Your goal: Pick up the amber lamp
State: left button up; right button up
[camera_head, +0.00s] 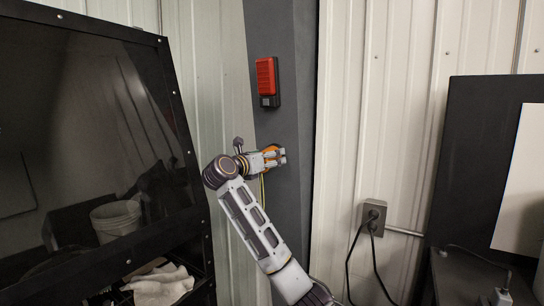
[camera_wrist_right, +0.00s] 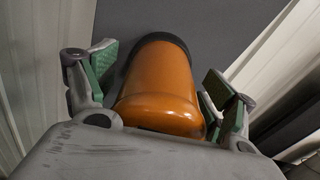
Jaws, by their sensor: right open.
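The amber lamp (camera_wrist_right: 160,88) is a rounded orange cylinder with a dark collar, fixed to a dark grey post. In the head view only bits of its orange (camera_head: 270,149) show, as my right gripper (camera_head: 277,157) covers most of it. In the right wrist view my right gripper (camera_wrist_right: 162,75) is open, with its green-padded fingers on either side of the lamp. A gap shows at the left finger; the right pads are close to the lamp, and I cannot tell whether they touch. My left gripper is not in view.
A red box-shaped device (camera_head: 267,80) is mounted on the grey post (camera_head: 287,205) above the lamp. A dark-framed glossy panel (camera_head: 85,130) stands at the left, with a white cloth (camera_head: 160,287) below. An outlet (camera_head: 374,216) with black cables is on the wall at the right.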

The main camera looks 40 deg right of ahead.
dwell(0.4)
jog(key=shift+a+r, duration=0.1)
jog(key=c, duration=1)
jog(key=shift+o, duration=0.2)
